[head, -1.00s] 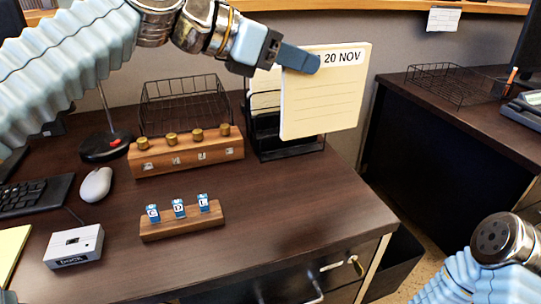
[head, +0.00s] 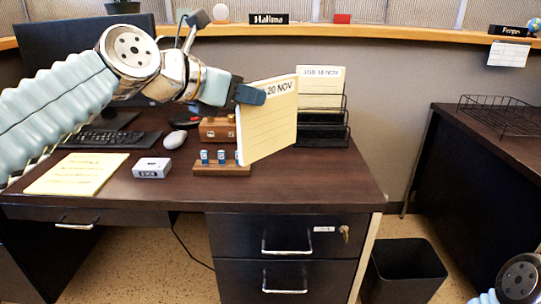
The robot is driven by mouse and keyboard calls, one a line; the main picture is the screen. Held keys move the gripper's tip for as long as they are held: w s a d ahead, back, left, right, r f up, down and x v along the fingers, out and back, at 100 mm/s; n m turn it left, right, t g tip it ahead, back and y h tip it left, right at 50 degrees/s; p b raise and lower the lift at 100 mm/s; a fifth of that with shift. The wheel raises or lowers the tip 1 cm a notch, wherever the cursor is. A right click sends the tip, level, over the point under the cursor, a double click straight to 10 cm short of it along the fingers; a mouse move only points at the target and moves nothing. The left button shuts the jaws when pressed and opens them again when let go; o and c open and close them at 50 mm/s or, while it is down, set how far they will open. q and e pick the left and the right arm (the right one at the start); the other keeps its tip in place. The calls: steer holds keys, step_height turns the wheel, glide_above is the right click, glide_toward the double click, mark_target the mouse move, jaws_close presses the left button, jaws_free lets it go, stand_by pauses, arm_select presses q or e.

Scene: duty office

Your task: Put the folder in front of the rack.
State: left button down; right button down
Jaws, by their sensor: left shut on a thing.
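The cream folder (head: 268,130) with the label "20 NOV" is in my left gripper (head: 250,95), which is shut on its upper left edge. The folder hangs upright and turned at an angle, in the air above the desk. In the picture it is left of the black rack (head: 322,136) and overlaps its left edge. Another folder (head: 321,82), labelled "JOB 18 NOV", stands in the rack. My right gripper is out of view; only part of my right arm shows at the bottom right corner.
The dark desk (head: 310,185) has clear room in front of the rack. A wooden block with blue lettered pieces (head: 222,169), a white box (head: 152,168), a mouse (head: 175,139) and a yellow pad (head: 77,174) lie left. A bin (head: 403,270) stands on the floor.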

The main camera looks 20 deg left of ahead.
arm_select(q)
steer(key=w+f+b, duration=0.3)
steer(key=w+f, duration=0.8)
steer(key=shift+a+f+b, duration=0.15)
steer(key=shift+f+b, duration=0.15)
steer(key=shift+f, duration=0.05)
steer(key=shift+w, duration=0.1)
steer(key=shift+f, duration=0.2)
steer(key=c, duration=1)
jaws_free()
steer(key=shift+c, duration=0.2)
